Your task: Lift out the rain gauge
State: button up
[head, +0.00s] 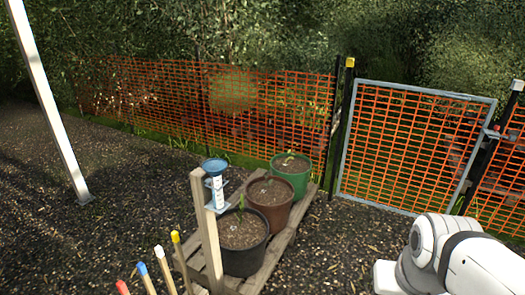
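The rain gauge (217,189) has a blue funnel top and a clear tube with a white marked scale. It stands upright in a blue-grey bracket beside the top of a wooden post, in the left-middle of the head view. The bracket's hold on the tube is too small to make out fully. My white arm shows at the lower right, well apart from the gauge. My gripper is not visible in this view.
A wooden post (206,235) stands in front of a pallet (278,252) bearing black, brown and green plant pots. Several colour-tipped stakes (164,268) rise at the bottom. Orange mesh fence (260,105) and a gate (410,145) stand behind. Gravel between pallet and gate is clear.

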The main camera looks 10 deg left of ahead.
aim_at(215, 167)
jog(key=u, duration=0.35)
jog(key=i, duration=1.45)
jog(key=u, duration=0.4)
jog(key=k, duration=0.9)
jog(key=u, duration=0.2)
jog(key=i, duration=0.9)
jog(key=z, duration=0.05)
